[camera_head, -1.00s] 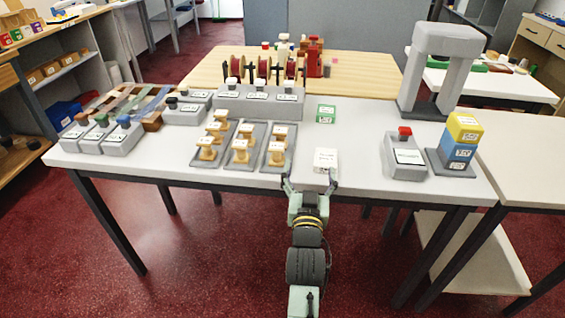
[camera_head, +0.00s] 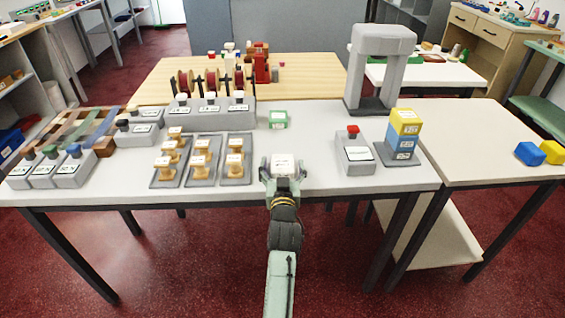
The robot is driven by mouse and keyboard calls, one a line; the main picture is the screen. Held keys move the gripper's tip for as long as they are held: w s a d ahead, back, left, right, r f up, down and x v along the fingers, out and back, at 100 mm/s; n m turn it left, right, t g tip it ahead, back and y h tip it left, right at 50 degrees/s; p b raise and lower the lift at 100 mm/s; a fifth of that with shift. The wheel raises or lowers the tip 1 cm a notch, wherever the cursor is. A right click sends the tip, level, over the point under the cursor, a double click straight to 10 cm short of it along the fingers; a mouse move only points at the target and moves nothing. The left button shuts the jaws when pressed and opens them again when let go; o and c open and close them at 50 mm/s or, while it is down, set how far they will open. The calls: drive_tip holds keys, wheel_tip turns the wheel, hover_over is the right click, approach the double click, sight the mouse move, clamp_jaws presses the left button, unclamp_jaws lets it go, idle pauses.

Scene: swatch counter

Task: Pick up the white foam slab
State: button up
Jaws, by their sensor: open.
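The white foam slab is most likely the small white labelled block (camera_head: 284,162) near the front edge of the grey-white counter (camera_head: 330,188). My gripper (camera_head: 284,168) is at the counter's front edge, at the near side of this block. Its fingers are open, one to the left and one to the right of the block. The block's lower near part is hidden by my gripper. I cannot tell whether either finger touches it.
Trays with yellow spool-like pieces (camera_head: 201,160) stand close on the left. A grey box with a red knob (camera_head: 354,152) and stacked yellow and blue blocks (camera_head: 404,135) stand on the right. A green-labelled block (camera_head: 278,119) lies behind. A grey arch (camera_head: 377,65) stands at the back right.

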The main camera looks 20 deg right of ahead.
drive_tip(key=shift+w+d, duration=0.15)
drive_tip(key=shift+w, duration=0.2)
drive_tip(key=shift+c, duration=0.3)
drive_tip(key=c, duration=1.1)
